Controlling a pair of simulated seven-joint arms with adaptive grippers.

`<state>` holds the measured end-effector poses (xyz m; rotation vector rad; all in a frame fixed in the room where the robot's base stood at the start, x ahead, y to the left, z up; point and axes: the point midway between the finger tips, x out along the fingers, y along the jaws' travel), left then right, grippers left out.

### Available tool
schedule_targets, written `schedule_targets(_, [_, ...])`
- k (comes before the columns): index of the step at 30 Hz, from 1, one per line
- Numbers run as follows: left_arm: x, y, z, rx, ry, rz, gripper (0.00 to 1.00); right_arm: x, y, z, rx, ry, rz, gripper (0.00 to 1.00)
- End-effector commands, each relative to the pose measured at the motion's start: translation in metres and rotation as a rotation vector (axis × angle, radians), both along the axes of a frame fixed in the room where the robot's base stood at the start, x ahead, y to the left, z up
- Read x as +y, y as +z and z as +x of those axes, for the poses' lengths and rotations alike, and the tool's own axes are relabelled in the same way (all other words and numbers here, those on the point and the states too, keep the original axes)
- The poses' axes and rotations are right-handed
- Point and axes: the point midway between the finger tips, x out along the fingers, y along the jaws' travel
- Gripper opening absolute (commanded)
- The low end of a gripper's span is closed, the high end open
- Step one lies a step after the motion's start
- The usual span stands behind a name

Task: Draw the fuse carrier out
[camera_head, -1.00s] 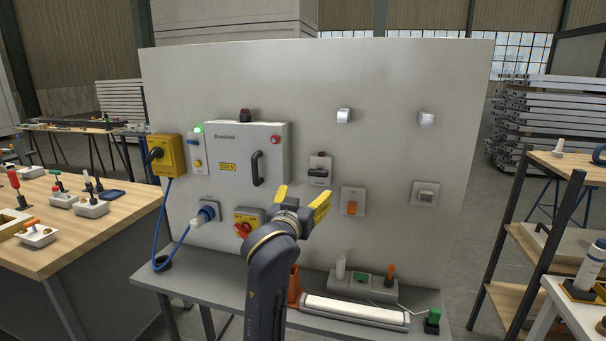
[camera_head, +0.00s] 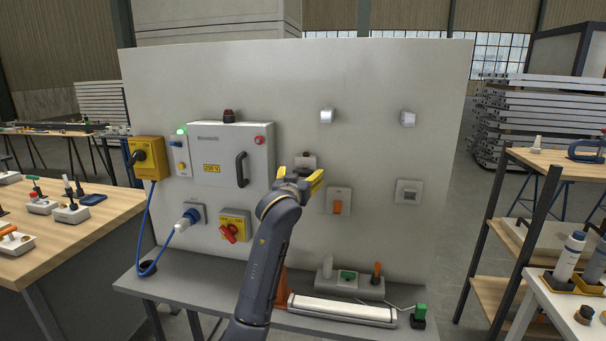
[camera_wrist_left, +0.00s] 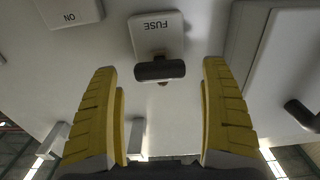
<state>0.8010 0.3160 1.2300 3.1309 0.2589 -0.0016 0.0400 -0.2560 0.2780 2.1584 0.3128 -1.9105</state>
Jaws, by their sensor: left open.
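The fuse carrier (camera_wrist_left: 160,71) is a dark rounded handle on a pale plate marked FUSE (camera_wrist_left: 158,28), upside down in the left wrist view. In the head view the plate (camera_head: 305,160) shows on the upright panel, and my gripper hides the carrier's lower part. My left gripper (camera_head: 298,179) is open and empty in front of it. In the left wrist view its yellow fingers (camera_wrist_left: 160,69) stand wide apart, with the handle centred between their tips in the picture. I see no contact, and the exact depth gap cannot be told. My right gripper is not in view.
The grey cabinet (camera_head: 225,155) with its black handle is left of the fuse. An orange switch (camera_head: 337,206) sits lower right, and a red rotary switch (camera_head: 232,226) lower left. A grey ledge (camera_head: 190,290) runs below. The panel above the fuse is bare.

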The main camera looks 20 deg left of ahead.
Motion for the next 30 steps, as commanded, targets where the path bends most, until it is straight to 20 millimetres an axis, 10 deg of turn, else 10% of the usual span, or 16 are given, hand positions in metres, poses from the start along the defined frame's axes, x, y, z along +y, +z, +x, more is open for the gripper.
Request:
schedule_targets(22, [0.004, 0.0, 0.027, -0.001, 0.0, 0.0, 0.79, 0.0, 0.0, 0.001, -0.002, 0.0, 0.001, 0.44])
schedule_targets(30, [0.004, 0.0, 0.027, -0.001, 0.0, 0.0, 0.48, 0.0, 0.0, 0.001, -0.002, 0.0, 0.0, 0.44])
